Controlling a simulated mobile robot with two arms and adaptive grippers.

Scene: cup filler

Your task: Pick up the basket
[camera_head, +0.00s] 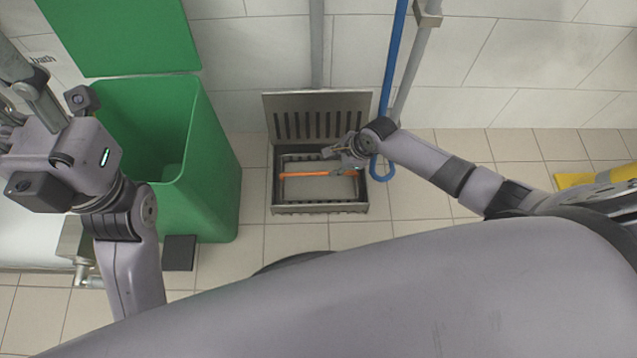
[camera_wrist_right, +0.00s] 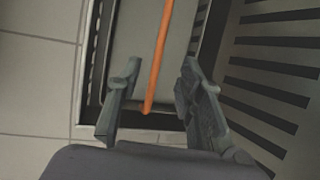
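The basket (camera_head: 318,190) sits in a metal recess in the floor. It has a thin orange handle (camera_head: 318,174) running left to right across its middle. My right gripper (camera_head: 343,158) is at the basket's right end. In the right wrist view, my right gripper (camera_wrist_right: 160,75) is open, and the orange handle (camera_wrist_right: 157,65) ends between its two fingers. I see a gap on both sides of the handle. My left arm is raised at the left; its gripper fingers do not show clearly.
A slotted metal grate (camera_head: 318,116) stands open behind the recess. A green bin (camera_head: 215,170) with its lid up stands left of the recess. Blue and grey pipes (camera_head: 396,60) run down the wall beside my right arm. A yellow object (camera_head: 575,180) lies at the right. The tiled floor between is clear.

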